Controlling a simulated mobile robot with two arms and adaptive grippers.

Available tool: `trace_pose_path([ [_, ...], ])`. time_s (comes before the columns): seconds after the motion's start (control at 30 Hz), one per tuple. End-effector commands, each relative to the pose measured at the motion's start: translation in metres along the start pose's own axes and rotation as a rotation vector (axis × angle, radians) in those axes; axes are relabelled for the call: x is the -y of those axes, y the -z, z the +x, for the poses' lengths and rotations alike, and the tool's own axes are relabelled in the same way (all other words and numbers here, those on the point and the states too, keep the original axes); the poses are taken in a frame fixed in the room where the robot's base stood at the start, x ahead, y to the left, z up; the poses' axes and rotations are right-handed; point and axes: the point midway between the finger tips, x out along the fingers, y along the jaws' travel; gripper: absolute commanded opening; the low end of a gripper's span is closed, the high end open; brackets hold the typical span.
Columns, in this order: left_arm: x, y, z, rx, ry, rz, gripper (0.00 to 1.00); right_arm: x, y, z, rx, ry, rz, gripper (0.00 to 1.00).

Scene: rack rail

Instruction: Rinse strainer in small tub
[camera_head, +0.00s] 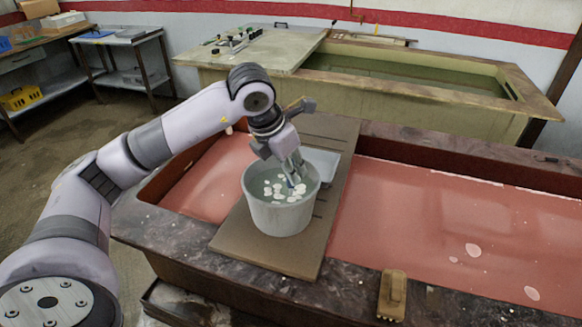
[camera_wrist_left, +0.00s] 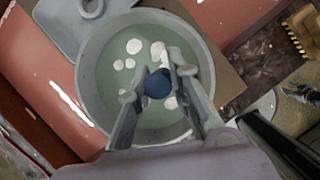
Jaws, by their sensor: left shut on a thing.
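The small tub (camera_head: 281,216) is a round grey pail of greenish water with several white foam patches. It stands on a brown board across the red basin, and its rim (camera_wrist_left: 84,60) rings the left wrist view. My left gripper (camera_head: 296,177) reaches down into the tub from above. Its fingers (camera_wrist_left: 158,74) are shut on a round blue end, which appears to be the handle of the strainer (camera_wrist_left: 157,84). The rest of the strainer is hidden by the fingers and the water.
A grey tray (camera_head: 328,163) lies on the board (camera_head: 268,252) just behind the tub. A tan block (camera_head: 392,295) sits on the basin's front edge. Red liquid (camera_head: 430,230) fills the basin on both sides. A greenish tank (camera_head: 430,115) stands behind.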

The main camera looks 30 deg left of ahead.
Motion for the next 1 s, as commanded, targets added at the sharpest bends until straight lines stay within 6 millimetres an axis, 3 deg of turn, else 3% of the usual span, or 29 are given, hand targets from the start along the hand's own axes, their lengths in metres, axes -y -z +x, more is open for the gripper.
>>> trace_pose_path([
  [0.27, 0.000, -0.003, -0.007, 0.002, 0.000, 0.000, 0.00, 0.000, 0.001, -0.005, 0.000, 0.000, 0.000, 0.40],
  [1.0, 0.000, -0.026, -0.062, 0.002, 0.000, 0.000, 0.00, -0.001, 0.004, -0.046, 0.000, 0.000, 0.000, 0.40],
])
